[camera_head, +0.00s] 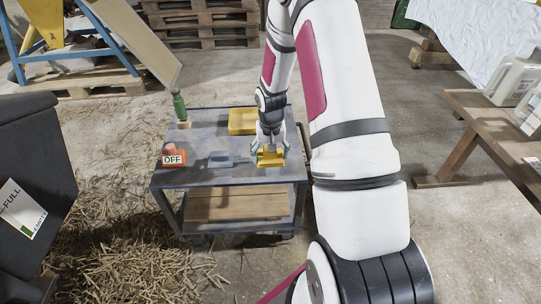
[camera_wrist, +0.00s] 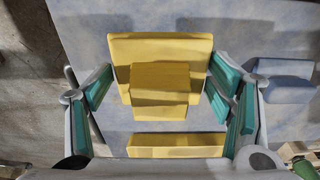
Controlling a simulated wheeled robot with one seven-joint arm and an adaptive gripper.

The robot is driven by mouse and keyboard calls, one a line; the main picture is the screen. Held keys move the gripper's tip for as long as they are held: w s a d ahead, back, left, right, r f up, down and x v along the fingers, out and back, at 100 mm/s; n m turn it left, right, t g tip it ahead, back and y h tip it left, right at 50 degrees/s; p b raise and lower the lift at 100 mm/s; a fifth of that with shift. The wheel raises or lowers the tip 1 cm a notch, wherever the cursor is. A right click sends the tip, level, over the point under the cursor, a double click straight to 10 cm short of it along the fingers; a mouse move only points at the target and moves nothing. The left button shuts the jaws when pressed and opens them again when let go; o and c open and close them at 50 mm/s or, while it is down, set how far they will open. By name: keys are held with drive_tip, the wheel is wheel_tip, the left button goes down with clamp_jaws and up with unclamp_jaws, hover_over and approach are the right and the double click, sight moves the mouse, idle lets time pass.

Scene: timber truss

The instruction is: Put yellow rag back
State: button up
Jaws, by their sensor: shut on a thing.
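The yellow rag (camera_head: 270,161) is at the front right of the grey cart top (camera_head: 190,180). In the wrist view the yellow rag (camera_wrist: 160,48) is a flat square with a raised block in its middle. My gripper (camera_head: 270,148) points down and is shut on it; the green-padded fingers (camera_wrist: 160,88) stand on both sides. I cannot tell whether the rag touches the cart or is slightly raised. A yellow tray (camera_head: 243,121) lies behind the gripper, and its edge shows low in the wrist view (camera_wrist: 175,145).
A blue folded piece (camera_head: 220,159) lies left of my gripper. An orange-topped block with an OFF sign (camera_head: 173,158) and a green bottle (camera_head: 180,106) stand at the cart's left. A wooden bench (camera_head: 470,110) with white canisters (camera_head: 511,80) is at right.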

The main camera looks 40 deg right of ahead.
drive_tip(key=w+d, duration=0.3)
drive_tip(key=shift+w+f+b, duration=0.25)
drive_tip(key=shift+f+b, duration=0.05)
drive_tip(key=shift+b, duration=0.05)
drive_tip(key=shift+f+b, duration=0.65)
drive_tip(key=shift+f, duration=1)
drive_tip(key=shift+f, duration=0.15)
drive_tip(key=o, duration=1.1)
drive_tip(key=shift+a, duration=0.1)
